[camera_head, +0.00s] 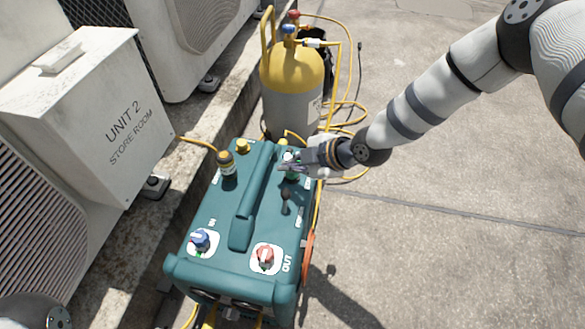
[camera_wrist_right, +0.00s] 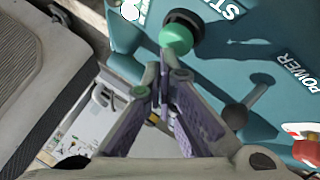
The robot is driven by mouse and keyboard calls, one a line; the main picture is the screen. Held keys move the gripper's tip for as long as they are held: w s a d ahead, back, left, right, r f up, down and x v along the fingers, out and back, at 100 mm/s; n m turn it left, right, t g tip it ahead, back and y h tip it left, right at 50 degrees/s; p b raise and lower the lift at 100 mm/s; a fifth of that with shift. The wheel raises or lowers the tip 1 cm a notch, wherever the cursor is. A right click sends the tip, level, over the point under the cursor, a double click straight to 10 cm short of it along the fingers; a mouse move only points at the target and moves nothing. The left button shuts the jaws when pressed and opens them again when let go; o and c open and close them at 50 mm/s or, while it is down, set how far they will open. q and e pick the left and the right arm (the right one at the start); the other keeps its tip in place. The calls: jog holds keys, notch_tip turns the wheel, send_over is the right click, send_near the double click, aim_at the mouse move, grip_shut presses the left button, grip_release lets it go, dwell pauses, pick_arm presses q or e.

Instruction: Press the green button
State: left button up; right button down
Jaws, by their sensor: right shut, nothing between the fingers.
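The green button (camera_wrist_right: 176,40) is a round cap in a black collar on top of the teal machine (camera_head: 221,208), beside lettering that begins "ST". In the head view the button (camera_head: 291,178) is partly covered by my right gripper (camera_head: 282,167). In the right wrist view the fingers of my right gripper (camera_wrist_right: 163,66) are closed together with nothing between them. Their tips are right beside the button's lower edge in that picture; I cannot tell whether they touch it. My left gripper is not in view.
The machine also carries a carry handle (camera_head: 252,198), a blue knob (camera_head: 200,239), a red knob (camera_head: 266,256) and a black power lever (camera_head: 286,200). A yellow-topped cylinder (camera_head: 293,78) with hoses stands behind. Condenser units line the left; concrete floor (camera_head: 450,220) is open at right.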

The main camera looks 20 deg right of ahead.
aim_at(291, 174)
jog(key=shift+r, duration=0.45)
jog(key=shift+r+p, duration=1.8)
jog(key=shift+r, duration=0.8)
jog(key=shift+f, duration=0.1)
